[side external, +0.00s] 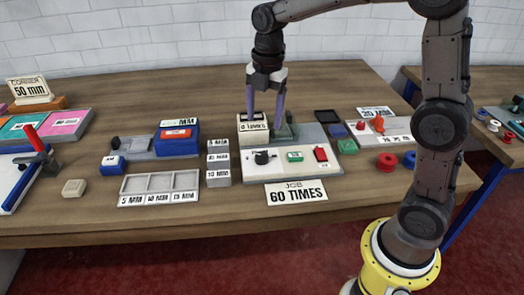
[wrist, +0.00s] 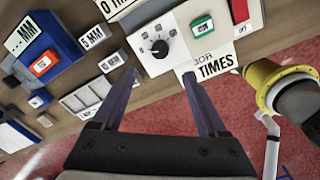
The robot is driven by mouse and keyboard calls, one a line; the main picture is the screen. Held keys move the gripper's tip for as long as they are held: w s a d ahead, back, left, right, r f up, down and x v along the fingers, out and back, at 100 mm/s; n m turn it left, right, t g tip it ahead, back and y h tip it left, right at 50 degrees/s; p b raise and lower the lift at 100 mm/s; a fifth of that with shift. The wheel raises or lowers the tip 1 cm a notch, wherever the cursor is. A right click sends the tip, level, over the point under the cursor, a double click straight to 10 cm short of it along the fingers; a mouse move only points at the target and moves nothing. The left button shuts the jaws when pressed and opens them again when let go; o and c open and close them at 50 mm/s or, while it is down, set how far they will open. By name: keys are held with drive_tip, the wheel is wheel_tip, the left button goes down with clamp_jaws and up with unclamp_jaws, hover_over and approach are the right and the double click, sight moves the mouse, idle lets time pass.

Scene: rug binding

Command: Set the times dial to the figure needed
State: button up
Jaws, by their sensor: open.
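The times dial is a black knob (side external: 262,157) on a white panel (side external: 283,187), and it also shows in the wrist view (wrist: 159,47) with small marks around it. Its exact setting is too small to read. Behind it a sign (side external: 254,126) appears to read 0 TIMES. The job card (side external: 296,194) in front of the panel reads 60 TIMES. My gripper (side external: 265,120) is open and empty, pointing down above the back of the panel. In the wrist view its fingers (wrist: 158,74) are spread wide, with the dial beyond them, untouched.
On the panel right of the dial are a green button (side external: 295,156) and a red switch (side external: 321,154). A dark green part stands behind them, close to my gripper.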

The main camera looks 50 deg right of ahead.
sight(262, 155)
drive_tip(key=f, duration=1.1)
drive_tip(key=shift+w+f, duration=0.3)
drive_tip(key=shift+f, duration=0.1)
clamp_jaws()
